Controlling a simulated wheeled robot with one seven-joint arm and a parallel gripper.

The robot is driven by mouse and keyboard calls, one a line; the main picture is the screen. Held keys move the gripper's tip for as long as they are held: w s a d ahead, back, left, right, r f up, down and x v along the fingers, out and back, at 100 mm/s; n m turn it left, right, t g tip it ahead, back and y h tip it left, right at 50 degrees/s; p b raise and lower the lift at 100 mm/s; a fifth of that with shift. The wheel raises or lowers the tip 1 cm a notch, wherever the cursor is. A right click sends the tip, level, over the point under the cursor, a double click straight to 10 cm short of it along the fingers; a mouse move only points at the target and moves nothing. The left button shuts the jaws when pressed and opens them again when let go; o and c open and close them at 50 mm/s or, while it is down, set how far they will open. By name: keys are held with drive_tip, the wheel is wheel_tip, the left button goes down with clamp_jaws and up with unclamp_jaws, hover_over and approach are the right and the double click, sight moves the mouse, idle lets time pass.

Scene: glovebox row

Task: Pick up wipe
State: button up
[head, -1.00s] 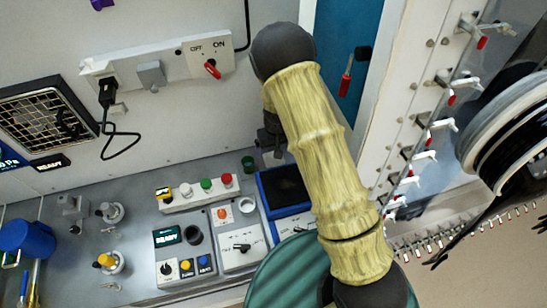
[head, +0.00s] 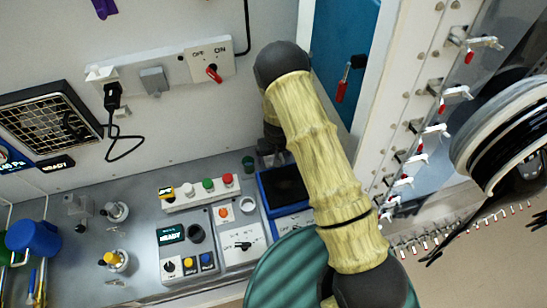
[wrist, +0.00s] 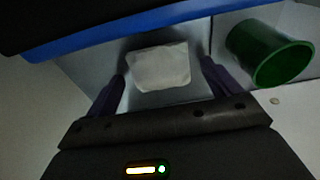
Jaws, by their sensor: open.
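The wipe is a pale, roughly square flat piece (wrist: 160,67) in the wrist view, lying on a grey surface. My gripper (wrist: 164,78) is open, with one dark purple finger on each side of the wipe. The fingers look apart from it; how high they are above the surface I cannot tell. In the head view my forearm and the gripper's dark body (head: 272,148) hang over the back of the bench, and the wipe is hidden there.
A green cup (wrist: 270,52) stands close to the right finger; it also shows in the head view (head: 248,163). A button box (head: 200,193) and control units (head: 187,262) stand left. Clamps (head: 437,130) line the right panel.

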drive_tip(key=shift+a, duration=0.1)
drive_tip(key=c, duration=1.1)
wheel_tip(320, 180, up, 10)
drive_tip(key=b, duration=0.3)
drive_tip(key=shift+o, duration=1.2)
drive_tip(key=shift+c, duration=0.7)
